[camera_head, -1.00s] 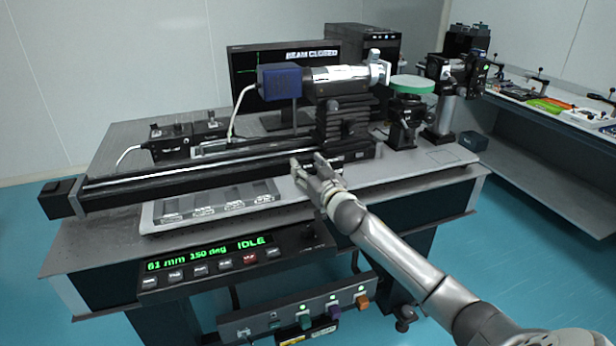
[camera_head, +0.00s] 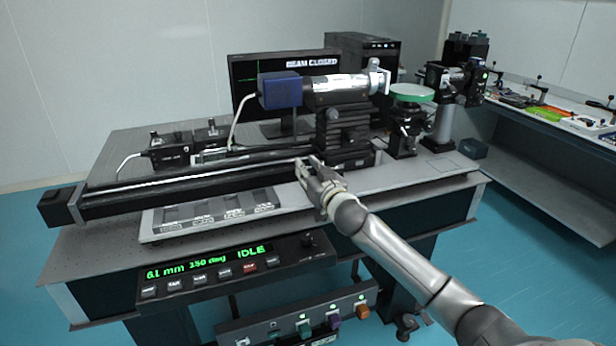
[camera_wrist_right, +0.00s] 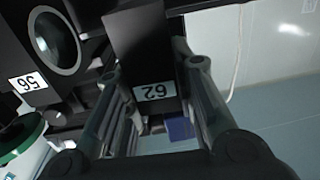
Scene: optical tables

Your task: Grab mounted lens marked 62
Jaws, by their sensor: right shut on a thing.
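The mounted lens marked 62 (camera_wrist_right: 140,50) is a black block with a white label, seen in the right wrist view. My right gripper (camera_wrist_right: 153,72) has one finger on each side of it and is shut on it. In the head view my right gripper (camera_head: 310,166) is at the front of the black rail, below the lens tube; the lens is too small to make out there. A second mounted lens (camera_wrist_right: 55,42), with a round glass and a label that looks like 56, stands to the left in the wrist view. My left gripper is not in view.
The black rail (camera_head: 190,177) runs behind a shallow grey tray (camera_head: 150,222) with labelled slots. A silver tube with a blue box (camera_head: 281,90) stands above the rail. A green-rimmed disc (camera_head: 412,93) stands to the right. The tabletop front right (camera_head: 420,172) is clear.

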